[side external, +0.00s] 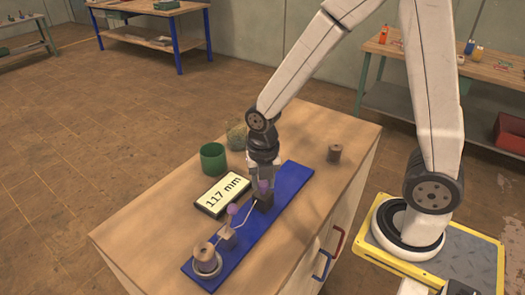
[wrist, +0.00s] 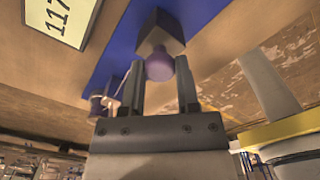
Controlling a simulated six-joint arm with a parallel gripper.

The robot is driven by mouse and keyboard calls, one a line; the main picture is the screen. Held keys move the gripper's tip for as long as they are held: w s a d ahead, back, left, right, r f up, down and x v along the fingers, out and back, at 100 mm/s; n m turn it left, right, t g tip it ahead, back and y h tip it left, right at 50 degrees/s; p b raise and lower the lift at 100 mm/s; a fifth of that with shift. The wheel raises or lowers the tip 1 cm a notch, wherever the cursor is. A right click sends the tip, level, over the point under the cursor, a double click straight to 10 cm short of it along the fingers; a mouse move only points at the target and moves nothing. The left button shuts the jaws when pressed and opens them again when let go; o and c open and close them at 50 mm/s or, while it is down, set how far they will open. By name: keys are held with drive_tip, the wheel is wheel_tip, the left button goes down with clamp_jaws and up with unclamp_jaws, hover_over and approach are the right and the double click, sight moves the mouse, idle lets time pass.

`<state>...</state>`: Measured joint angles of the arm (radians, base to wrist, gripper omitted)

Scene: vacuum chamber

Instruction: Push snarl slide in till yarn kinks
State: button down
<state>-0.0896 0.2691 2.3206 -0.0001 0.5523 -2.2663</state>
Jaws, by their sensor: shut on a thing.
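The snarl slide is a dark block (side external: 263,202) with a purple knob (side external: 264,186), on the blue base board (side external: 290,182). In the wrist view the knob (wrist: 159,66) sits between the two fingers of my gripper (wrist: 160,80), which is shut on it. A pale strand of yarn (side external: 249,217) runs from the slide toward a middle post (side external: 228,240) with a purple ball on top. A spool (side external: 205,256) stands at the near left end of the board. The yarn is too thin here to tell whether it kinks. The display (side external: 222,194) reads 117 mm.
A green cup (side external: 213,158) and a greenish ball (side external: 237,136) stand behind the display. A small brown spool (side external: 334,153) stands to the right on the wooden bench top (side external: 130,232).

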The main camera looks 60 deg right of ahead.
drive_tip(key=shift+a, duration=0.1)
drive_tip(key=shift+c, duration=1.6)
unclamp_jaws()
drive_tip(key=shift+r, duration=0.1)
drive_tip(key=shift+r, duration=3.8)
